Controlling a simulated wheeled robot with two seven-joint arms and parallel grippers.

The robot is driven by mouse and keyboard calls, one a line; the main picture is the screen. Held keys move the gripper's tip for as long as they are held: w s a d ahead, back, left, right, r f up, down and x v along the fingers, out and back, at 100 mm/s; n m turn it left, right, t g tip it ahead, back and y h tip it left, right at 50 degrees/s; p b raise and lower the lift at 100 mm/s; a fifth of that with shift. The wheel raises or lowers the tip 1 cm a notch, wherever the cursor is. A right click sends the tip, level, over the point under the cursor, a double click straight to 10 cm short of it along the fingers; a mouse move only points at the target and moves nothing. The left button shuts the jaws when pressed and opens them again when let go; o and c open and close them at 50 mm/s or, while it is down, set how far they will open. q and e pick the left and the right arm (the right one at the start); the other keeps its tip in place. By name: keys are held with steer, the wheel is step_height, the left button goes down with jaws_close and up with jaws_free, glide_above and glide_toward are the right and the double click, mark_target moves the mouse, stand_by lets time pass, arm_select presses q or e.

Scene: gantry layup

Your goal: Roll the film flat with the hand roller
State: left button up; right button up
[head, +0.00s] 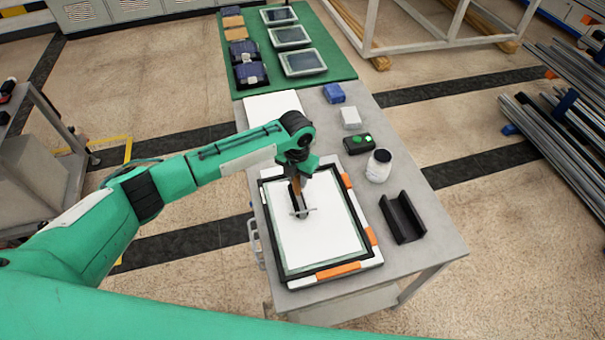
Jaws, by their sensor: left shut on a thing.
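My left gripper (298,184) reaches in from the left over the framed panel. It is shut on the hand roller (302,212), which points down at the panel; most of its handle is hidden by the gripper. The roller's thin cross part is over the left-middle of the pale film (335,238). I cannot tell if it touches the film. The film lies inside a black border (311,273) with a white and orange outer frame, on the grey table. No wrinkles can be made out. My right gripper is not in view.
A black channel-shaped holder (403,218) stands right of the frame. Behind it are a white jar (378,166), a dark box with green tops (357,143), a white block (351,118) and a blue block (334,93). A green mat (287,88) with devices lies at the back.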

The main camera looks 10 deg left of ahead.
arm_select(q)
steer(key=shift+s+a+p, duration=0.35)
steer(key=shift+a, duration=0.45)
steer(key=shift+s+a+p, duration=0.35)
steer(key=shift+a, duration=0.45)
steer(key=shift+s+a+f, duration=0.1)
steer(key=shift+s+a, duration=0.05)
steer(key=shift+a, duration=0.15)
steer(key=shift+d, duration=0.1)
steer(key=shift+r, duration=0.25)
step_height(320, 180, up, 5)
steer(key=p, duration=0.4)
steer(key=shift+f, duration=0.2)
